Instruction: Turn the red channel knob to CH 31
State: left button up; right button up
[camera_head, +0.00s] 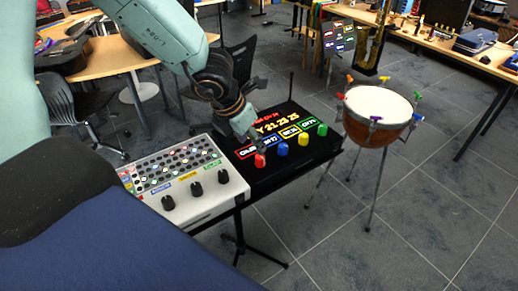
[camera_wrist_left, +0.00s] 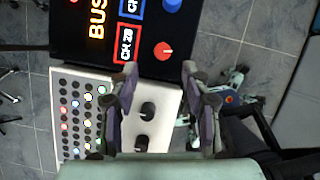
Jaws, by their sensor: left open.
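The red channel knob (camera_head: 260,160) sits on the front left of a black panel (camera_head: 285,165). In the left wrist view the red knob (camera_wrist_left: 163,50) has a white pointer mark, and the red-framed display (camera_wrist_left: 126,48) beside it appears to read CH 28. My left gripper (camera_head: 247,137) reaches down over the panel's left part, close to the red knob. In the wrist view its open, empty fingers (camera_wrist_left: 160,76) lie on either side below the red knob, apart from it. My right gripper is not in view.
A blue knob (camera_head: 282,149), a yellow knob (camera_head: 303,139) and a green knob (camera_head: 322,129) stand in a row right of the red one. A white console (camera_head: 215,203) with black knobs adjoins the panel's left side. A drum (camera_head: 378,104) stands to the right.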

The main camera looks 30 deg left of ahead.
aim_at(259, 157)
pick_arm(q)
jog(key=shift+d+f+b, duration=0.1)
jog(key=shift+f+b, duration=0.25)
jog(key=shift+f, duration=0.15)
jog(key=b+x, duration=0.3)
jog(key=x, duration=0.3)
jog(key=shift+d, duration=0.15)
jog(key=shift+f, duration=0.25)
jog(key=shift+d+r, duration=0.1)
jog(key=shift+w, duration=0.15)
jog(key=shift+c, duration=1.3)
grip_shut()
